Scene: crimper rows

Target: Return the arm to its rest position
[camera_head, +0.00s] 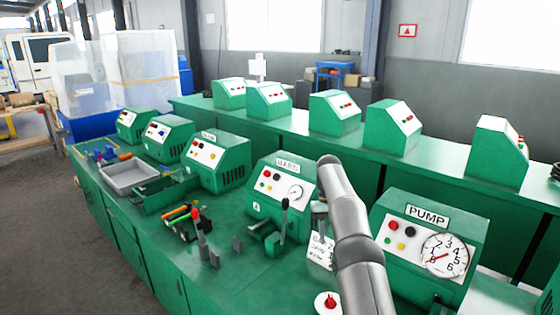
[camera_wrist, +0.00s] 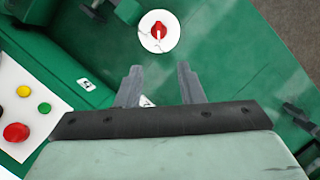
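My arm (camera_head: 358,245) rises over the green bench between the gauge box and the PUMP box in the head view. In the wrist view my gripper (camera_wrist: 157,72) has its two grey fingers apart, with nothing between them. The fingers point toward a red knob on a white disc (camera_wrist: 158,32), with a gap to it. That knob also shows at the bottom of the head view (camera_head: 328,303). In the head view the fingers are hard to make out beside the arm.
The PUMP box (camera_head: 428,240) stands right of my arm, the gauge box (camera_head: 281,195) left. Levers (camera_head: 284,215) and a grey tray (camera_head: 130,176) are on the front bench (camera_head: 230,285). Several green boxes line the rear bench (camera_head: 350,157). Bare floor lies at left.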

